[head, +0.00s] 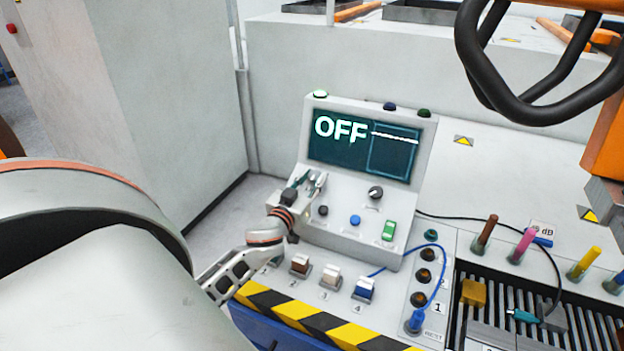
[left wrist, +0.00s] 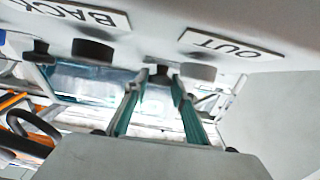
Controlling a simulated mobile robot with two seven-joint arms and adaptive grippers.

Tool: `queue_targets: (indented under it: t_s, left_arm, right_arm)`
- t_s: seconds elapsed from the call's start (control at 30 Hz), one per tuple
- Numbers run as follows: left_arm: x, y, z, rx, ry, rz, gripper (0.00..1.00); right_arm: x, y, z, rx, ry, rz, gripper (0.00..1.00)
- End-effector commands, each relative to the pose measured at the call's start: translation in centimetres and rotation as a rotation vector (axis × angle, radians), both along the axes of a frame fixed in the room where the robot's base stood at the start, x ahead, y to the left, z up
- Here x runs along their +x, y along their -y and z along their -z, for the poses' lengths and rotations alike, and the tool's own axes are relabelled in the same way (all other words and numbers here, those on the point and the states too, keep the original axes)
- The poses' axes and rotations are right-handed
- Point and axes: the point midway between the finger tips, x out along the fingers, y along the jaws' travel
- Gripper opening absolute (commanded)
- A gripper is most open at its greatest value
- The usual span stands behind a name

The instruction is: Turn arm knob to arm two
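A white console (head: 330,240) has a screen (head: 365,145) reading "OFF". Its sloped face carries a black knob (head: 375,192) on a pale base, a small black knob (head: 322,210), a blue button (head: 354,219) and a green switch (head: 388,230). Their labels are too small to read, so I cannot tell which is the arm knob. My left gripper (head: 316,182) is at the console's upper left, close to its face. The left wrist view shows its two fingers (left wrist: 156,85) apart, with a dark knob-like part (left wrist: 160,73) near the tips; contact is unclear. My right gripper is not in view.
Upside-down "BACK" (left wrist: 88,15) and "OUT" (left wrist: 232,45) labels show in the left wrist view. Below the console are several toggle switches (head: 331,277) and a blue cable plug (head: 415,321). A black looped bar (head: 530,110) hangs at upper right.

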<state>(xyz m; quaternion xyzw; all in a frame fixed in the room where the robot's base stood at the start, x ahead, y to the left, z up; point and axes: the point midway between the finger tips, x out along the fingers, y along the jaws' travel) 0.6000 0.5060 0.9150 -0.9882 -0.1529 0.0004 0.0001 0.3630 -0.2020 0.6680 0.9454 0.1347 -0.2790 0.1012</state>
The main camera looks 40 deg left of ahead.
Motion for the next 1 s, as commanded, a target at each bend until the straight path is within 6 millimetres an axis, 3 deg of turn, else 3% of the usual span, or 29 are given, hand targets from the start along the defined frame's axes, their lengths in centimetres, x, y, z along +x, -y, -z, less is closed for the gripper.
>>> queue_targets:
  t_s: [0.37,0.8,1.0]
  left_arm:
    - [0.0,-0.2,-0.2,0.029,-0.009,0.062,0.04]
    - [-0.1,-0.8,-0.3,0.168,-0.055,0.370,0.04]
    - [0.0,-1.0,-0.3,0.232,-0.074,0.511,0.04]
  right_arm:
    - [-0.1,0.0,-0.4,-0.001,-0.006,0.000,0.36]
    - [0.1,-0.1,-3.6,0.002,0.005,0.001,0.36]
    - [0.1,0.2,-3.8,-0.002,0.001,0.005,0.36]
